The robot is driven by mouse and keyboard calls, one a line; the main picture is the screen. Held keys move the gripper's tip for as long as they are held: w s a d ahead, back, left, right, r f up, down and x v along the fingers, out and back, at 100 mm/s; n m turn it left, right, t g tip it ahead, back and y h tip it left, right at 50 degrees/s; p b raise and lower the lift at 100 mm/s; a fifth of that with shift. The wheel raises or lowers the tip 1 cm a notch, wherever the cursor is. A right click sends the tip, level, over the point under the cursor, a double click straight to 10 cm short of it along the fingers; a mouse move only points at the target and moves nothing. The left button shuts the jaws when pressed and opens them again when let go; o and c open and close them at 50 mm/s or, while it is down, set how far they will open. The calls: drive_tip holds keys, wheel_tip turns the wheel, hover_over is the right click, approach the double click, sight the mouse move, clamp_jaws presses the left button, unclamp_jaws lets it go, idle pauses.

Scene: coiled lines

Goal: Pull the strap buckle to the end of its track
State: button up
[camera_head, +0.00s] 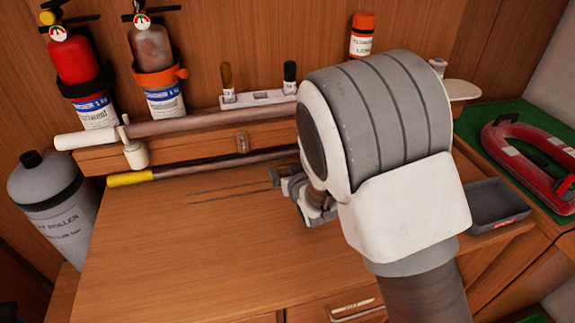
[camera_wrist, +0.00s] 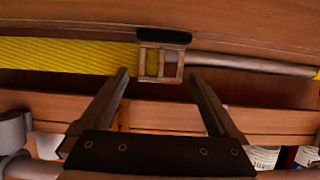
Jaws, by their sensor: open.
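The strap buckle (camera_wrist: 161,63), a pale metal frame with bars and a black piece (camera_wrist: 164,37) along its upper edge, shows in the wrist view. A yellow woven strap (camera_wrist: 65,53) runs from it to the left, and a dark rod (camera_wrist: 250,65) runs to the right. My gripper (camera_wrist: 158,74) is open and empty. Its fingertips appear to either side of the buckle's lower part; I cannot tell whether they touch it. In the head view my gripper (camera_head: 290,186) is over the bench, and my arm hides the buckle and strap. The rod (camera_head: 220,163) with its yellow end (camera_head: 130,178) shows there.
A wooden ledge (camera_head: 200,145) with a long pale-ended roller (camera_head: 190,126) runs behind the rod. A grey tray (camera_head: 498,205) sits at right. The bench front left (camera_head: 190,260) is clear.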

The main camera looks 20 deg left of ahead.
idle(0.3)
clamp_jaws()
idle(0.4)
